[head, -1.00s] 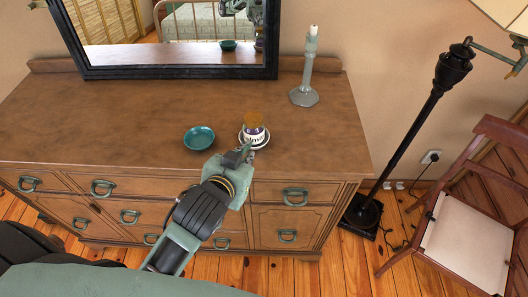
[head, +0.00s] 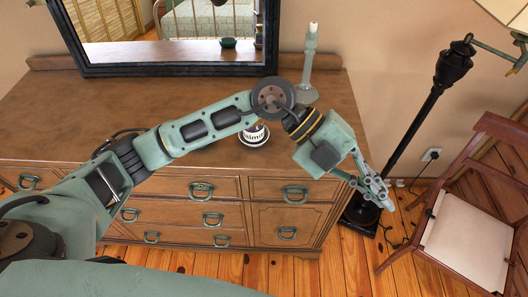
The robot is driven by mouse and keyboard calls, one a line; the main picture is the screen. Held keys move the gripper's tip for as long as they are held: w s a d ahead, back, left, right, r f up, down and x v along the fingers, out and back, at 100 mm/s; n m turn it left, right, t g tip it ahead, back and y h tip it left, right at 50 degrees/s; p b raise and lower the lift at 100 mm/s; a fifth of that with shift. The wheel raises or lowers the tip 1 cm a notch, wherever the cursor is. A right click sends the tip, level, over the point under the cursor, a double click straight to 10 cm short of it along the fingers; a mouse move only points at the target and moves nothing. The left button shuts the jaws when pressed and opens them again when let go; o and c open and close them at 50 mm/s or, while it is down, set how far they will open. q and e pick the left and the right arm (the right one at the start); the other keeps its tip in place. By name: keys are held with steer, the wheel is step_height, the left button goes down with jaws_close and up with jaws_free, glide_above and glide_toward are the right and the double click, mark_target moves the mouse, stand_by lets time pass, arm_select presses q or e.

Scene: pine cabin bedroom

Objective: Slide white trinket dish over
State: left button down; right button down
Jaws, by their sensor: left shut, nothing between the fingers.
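The white trinket dish (head: 254,144) is on the dresser top near its front edge. A small labelled jar (head: 255,133) with a dark base stands in it; my left arm hides the jar's upper part. My left arm crosses above the dresser from the left. Its left gripper (head: 378,193) is shut and empty, off the dresser's right end in front of the floor lamp, well to the right of the dish and not touching it. My right gripper is not in view.
The dresser (head: 340,125) carries a grey-green candlestick (head: 308,70) at the back right and a black-framed mirror (head: 170,72). A black floor lamp (head: 425,110) and a wooden chair (head: 465,240) stand to the right.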

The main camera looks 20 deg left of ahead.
arm_select(q)
steer(key=w+a+f+n+t+y, duration=0.2)
steer(key=w+a+f+y, duration=0.4)
steer(key=a, duration=0.4)
steer(key=n+t+y, duration=0.1)
steer(key=n+y, duration=0.1)
steer(key=y, duration=0.4)
glide_toward(264, 160)
steer(key=s+d+r, duration=0.2)
steer(key=s+r, duration=0.1)
steer(key=f+p, duration=0.1)
steer(key=f, duration=0.2)
steer(key=f+p, duration=0.1)
steer(key=f, duration=0.2)
steer(key=f+p, duration=0.2)
steer(key=f, duration=0.1)
steer(key=shift+s+d+f, duration=0.25)
steer(key=shift+f, duration=0.15)
steer(key=shift+w+a+r+p, duration=0.2)
steer(key=shift+w+a+p, duration=0.5)
steer(key=shift+w, duration=0.4)
steer(key=shift+w+a+f, duration=0.15)
steer(key=shift+w+a, duration=0.35)
steer(key=shift+a, duration=0.05)
